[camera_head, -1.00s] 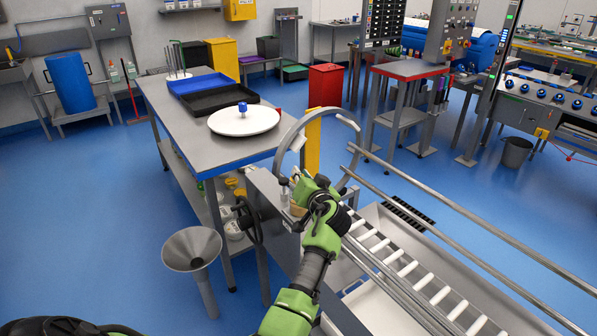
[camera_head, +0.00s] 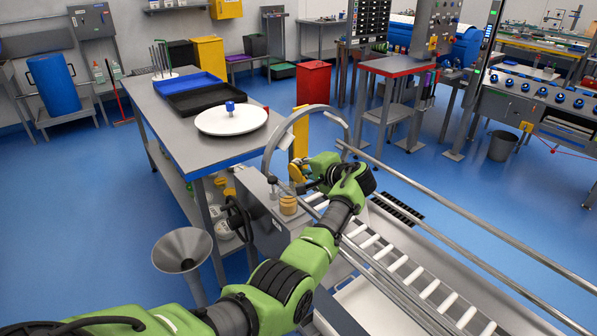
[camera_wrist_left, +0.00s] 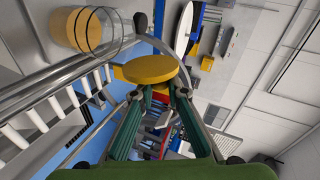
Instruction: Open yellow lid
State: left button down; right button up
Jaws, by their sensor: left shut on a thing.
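The yellow lid (camera_head: 297,172) is a round disc in the fingers of my left gripper (camera_head: 306,171). In the left wrist view the lid (camera_wrist_left: 150,69) sits at the tips of the green-padded fingers (camera_wrist_left: 156,92), which are shut on it. A small clear jar (camera_head: 288,205) with yellow-orange contents stands on the grey metal ledge by the roller conveyor. It also shows in the left wrist view (camera_wrist_left: 88,28), top left, with no lid on it. The lid is apart from the jar, above it and slightly right in the head view. My right gripper is out of view.
A curved metal hoop (camera_head: 270,150) rises close around the gripper and jar. Rails (camera_head: 450,208) and conveyor rollers (camera_head: 385,252) lie to the right. A table (camera_head: 188,131) with trays and a white round plate (camera_head: 231,120) stands behind left. A grey funnel (camera_head: 180,250) stands lower left.

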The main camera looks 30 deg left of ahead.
pick_arm(q)
jog(key=shift+w+f+m+b, duration=0.1)
jog(key=shift+w+m+b, duration=0.15)
jog(key=shift+m+b, duration=0.15)
jog(key=shift+g, duration=0.3)
jog(key=shift+d, duration=0.1)
jog(key=c, duration=2)
grip_release()
jog(key=v, duration=1.2)
jog(key=shift+f, duration=0.1)
jog(key=shift+w, duration=0.1)
